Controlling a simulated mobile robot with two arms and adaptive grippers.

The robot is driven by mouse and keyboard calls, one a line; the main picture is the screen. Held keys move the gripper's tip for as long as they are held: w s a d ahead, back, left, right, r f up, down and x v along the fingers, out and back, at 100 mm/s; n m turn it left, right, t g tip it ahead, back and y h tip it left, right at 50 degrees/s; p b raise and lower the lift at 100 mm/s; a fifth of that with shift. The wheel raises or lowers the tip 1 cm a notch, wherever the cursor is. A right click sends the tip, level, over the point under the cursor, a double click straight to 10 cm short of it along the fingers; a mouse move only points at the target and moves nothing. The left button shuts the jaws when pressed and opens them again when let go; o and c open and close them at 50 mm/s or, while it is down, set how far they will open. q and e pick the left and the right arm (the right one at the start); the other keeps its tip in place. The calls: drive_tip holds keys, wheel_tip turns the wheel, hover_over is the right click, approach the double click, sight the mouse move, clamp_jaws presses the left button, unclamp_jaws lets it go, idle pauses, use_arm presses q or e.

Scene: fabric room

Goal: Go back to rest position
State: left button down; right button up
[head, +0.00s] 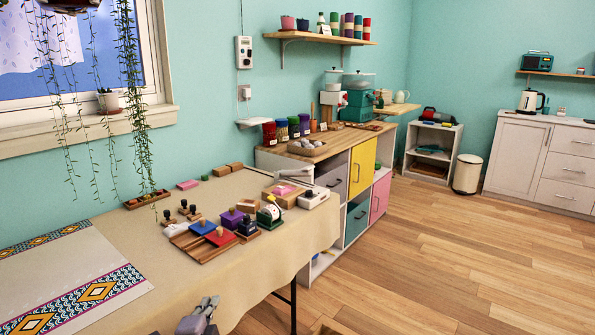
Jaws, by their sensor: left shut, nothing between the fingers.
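My left gripper (208,304) shows at the bottom edge of the head view, left of centre. It looks grey, is shut and holds nothing. It appears over the near edge of the cloth-covered table (262,262), apart from the objects on it. Most of my left arm is cut off by the frame. My right gripper is not in view.
Stamps and coloured blocks on a wooden board (190,243) stand mid-table. A patterned fabric (72,270) lies at the left. A cabinet with a yellow door (362,166) stands behind. The wooden floor (455,250) at the right is clear.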

use_arm(q)
drive_tip(key=s+f+n+g+y, duration=0.1)
drive_tip(key=s+f+n+g, duration=0.65)
drive_tip(key=s+f, duration=1.15)
drive_tip(key=s+f+n+g+p, duration=0.2)
drive_tip(key=s+f+p, duration=0.3)
drive_tip(key=s, duration=0.8)
drive_tip(key=s+a+f+n+g+p, duration=0.1)
drive_tip(key=s+f+p, duration=0.5)
drive_tip(key=s, duration=0.7)
drive_tip(key=s+a+f+n+g+p, duration=0.1)
drive_tip(key=s+f+n+g+p, duration=0.2)
drive_tip(key=s, duration=1)
wheel_tip(320, 180, down, 3)
drive_tip(key=g+p, duration=0.1)
drive_tip(key=p, duration=0.2)
drive_tip(key=shift+s+f+g+h+p, duration=0.2)
drive_tip(key=shift+s+g+h+p, duration=0.15)
drive_tip(key=shift+h, duration=0.05)
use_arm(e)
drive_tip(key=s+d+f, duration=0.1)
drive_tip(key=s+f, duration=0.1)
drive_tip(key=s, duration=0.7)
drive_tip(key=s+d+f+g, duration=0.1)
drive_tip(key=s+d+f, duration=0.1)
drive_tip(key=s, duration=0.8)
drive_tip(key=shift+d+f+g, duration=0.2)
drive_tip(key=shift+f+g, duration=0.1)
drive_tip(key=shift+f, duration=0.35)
